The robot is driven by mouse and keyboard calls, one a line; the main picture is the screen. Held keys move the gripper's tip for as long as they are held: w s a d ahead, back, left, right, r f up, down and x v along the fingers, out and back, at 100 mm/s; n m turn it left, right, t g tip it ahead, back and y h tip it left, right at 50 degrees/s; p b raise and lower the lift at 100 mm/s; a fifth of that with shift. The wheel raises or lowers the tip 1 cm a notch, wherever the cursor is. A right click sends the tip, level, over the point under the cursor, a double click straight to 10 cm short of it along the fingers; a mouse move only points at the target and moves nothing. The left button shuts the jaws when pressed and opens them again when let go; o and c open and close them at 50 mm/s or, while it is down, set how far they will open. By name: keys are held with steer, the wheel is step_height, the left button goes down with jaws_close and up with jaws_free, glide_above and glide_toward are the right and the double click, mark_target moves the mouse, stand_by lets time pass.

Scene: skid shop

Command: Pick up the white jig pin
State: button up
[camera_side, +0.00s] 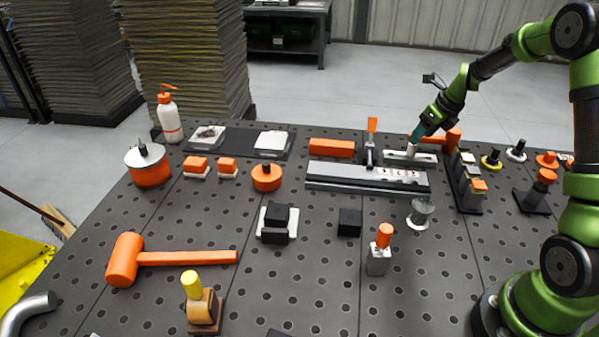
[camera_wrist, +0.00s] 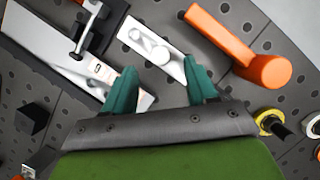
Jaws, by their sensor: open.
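The white jig pin (camera_wrist: 160,53) stands on a light metal slotted plate (camera_wrist: 133,31) in the wrist view. In the side view the pin (camera_side: 411,150) shows as a small pale post on the plate (camera_side: 396,156) at the back right of the bench. My gripper (camera_wrist: 158,80) is open, with a green finger on each side of the picture and nothing between them. The pin appears just beyond the fingertips, roughly midway between them. In the side view my gripper (camera_side: 417,136) is right at the pin's top; I cannot tell whether they touch.
An orange mallet (camera_wrist: 238,48) lies close to the right finger. A long metal fixture (camera_side: 367,177) with an orange-handled toggle clamp (camera_side: 371,135) stands to the left. A dark rack of blocks (camera_side: 468,190) stands to the right.

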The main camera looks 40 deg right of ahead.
mark_target(411, 152)
steer(key=shift+x, duration=3.1)
steer(key=shift+w, duration=0.1)
steer(key=shift+c, duration=0.4)
jaws_close()
